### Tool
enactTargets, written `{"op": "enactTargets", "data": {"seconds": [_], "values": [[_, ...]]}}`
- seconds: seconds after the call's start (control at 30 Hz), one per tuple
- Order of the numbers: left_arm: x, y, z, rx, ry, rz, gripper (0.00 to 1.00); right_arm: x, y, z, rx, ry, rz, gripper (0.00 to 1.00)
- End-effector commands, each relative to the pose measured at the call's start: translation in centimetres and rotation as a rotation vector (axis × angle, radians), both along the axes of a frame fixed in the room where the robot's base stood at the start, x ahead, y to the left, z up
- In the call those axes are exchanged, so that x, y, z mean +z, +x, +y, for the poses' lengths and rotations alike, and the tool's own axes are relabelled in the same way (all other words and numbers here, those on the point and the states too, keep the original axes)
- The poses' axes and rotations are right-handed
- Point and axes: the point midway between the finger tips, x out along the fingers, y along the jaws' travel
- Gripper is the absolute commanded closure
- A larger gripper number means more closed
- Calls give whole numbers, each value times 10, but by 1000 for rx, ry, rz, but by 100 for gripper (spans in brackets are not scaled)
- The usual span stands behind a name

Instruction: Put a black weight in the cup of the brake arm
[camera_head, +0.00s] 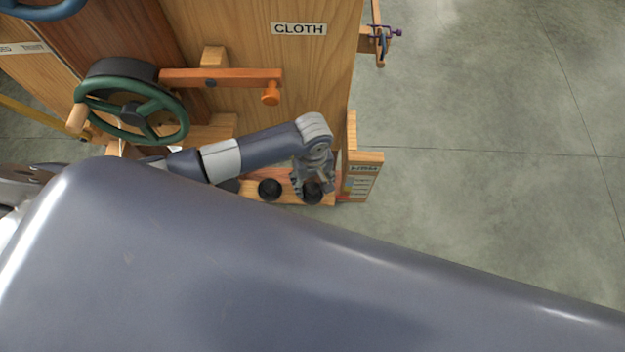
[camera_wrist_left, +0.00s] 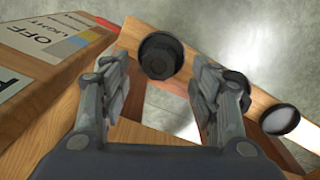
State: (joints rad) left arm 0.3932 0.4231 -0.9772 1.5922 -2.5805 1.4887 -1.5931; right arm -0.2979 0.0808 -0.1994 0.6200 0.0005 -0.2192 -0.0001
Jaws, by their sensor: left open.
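Two black weights stand on a wooden shelf (camera_head: 290,200) low on the wooden machine in the head view: a left one (camera_head: 270,189) and a right one (camera_head: 312,194). My left gripper (camera_head: 314,188) points down over the right one, open. In the left wrist view a black weight (camera_wrist_left: 160,56) lies ahead, between the open fingers (camera_wrist_left: 162,92) and nearer the left one. A second dark weight (camera_wrist_left: 238,84) is partly hidden behind the right finger. An orange-brown arm (camera_head: 222,78), apparently the brake arm, carries a small orange cup (camera_head: 270,94) at its right end.
A green handwheel (camera_head: 132,110) stands left of the arm. A wooden box with a printed label (camera_head: 360,185) stands right of the shelf; it also shows in the left wrist view (camera_wrist_left: 50,60). A dark ring with a pale middle (camera_wrist_left: 280,119) is on the board. The floor at right is clear.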

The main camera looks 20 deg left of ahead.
Motion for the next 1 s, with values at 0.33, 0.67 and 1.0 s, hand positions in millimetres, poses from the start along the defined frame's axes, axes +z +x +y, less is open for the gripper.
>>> {"op": "enactTargets", "data": {"seconds": [0.33,0.67,1.0], "values": [[72,2,0,-5,0,-6,43,0,-2,1,0,1,2,60],[110,1,0,-2,0,-4,43,0,-2,1,0,0,3,60],[111,0,0,-2,1,-1,43,0,-2,1,0,1,2,60]]}}
